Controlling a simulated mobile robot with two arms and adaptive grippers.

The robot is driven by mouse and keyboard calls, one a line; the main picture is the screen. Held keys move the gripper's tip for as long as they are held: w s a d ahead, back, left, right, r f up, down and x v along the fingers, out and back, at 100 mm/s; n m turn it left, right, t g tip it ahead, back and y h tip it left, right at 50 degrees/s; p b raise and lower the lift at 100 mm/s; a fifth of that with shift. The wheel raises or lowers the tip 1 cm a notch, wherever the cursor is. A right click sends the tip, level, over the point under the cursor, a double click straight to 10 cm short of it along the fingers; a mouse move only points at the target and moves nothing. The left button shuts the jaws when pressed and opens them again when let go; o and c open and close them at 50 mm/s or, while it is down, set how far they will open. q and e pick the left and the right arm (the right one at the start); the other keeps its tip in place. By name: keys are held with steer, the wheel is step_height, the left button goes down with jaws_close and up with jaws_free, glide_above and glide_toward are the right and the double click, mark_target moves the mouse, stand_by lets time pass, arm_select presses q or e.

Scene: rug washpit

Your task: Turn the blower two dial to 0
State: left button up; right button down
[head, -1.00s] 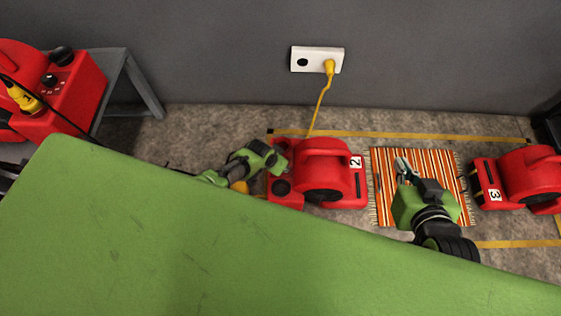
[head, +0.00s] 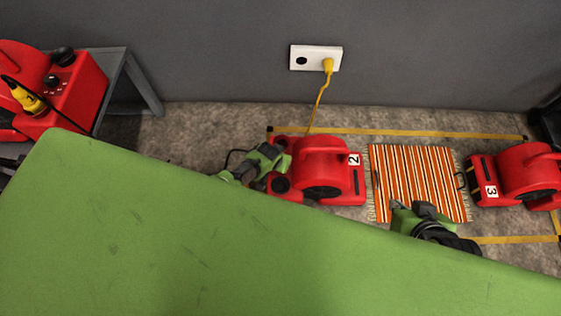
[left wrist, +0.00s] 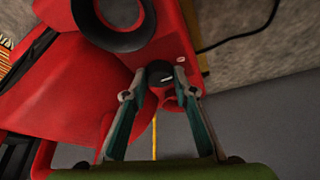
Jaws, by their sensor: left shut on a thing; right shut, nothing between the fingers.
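The red blower two (head: 340,182), marked 2, stands on the floor left of the striped rug. Its black dial (left wrist: 160,73) with a pale mark shows in the left wrist view, between the fingertips of my left gripper (left wrist: 159,84). The left gripper is shut on the dial. In the head view the left gripper (head: 284,160) is at the blower's left end and hides the dial there. The dial's scale is too small to read. My right gripper (head: 396,205) is shut and empty over the near edge of the rug.
The striped rug (head: 415,175) lies between blower two and blower three (head: 525,175). A yellow cord runs from the wall outlet (head: 316,58) down behind blower two. Another red machine (head: 75,90) is on a grey stand (head: 140,85) at left. My green body covers the foreground.

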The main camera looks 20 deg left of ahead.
arm_select(q)
steer(key=o, duration=1.1)
steer(key=shift+v, duration=5.95)
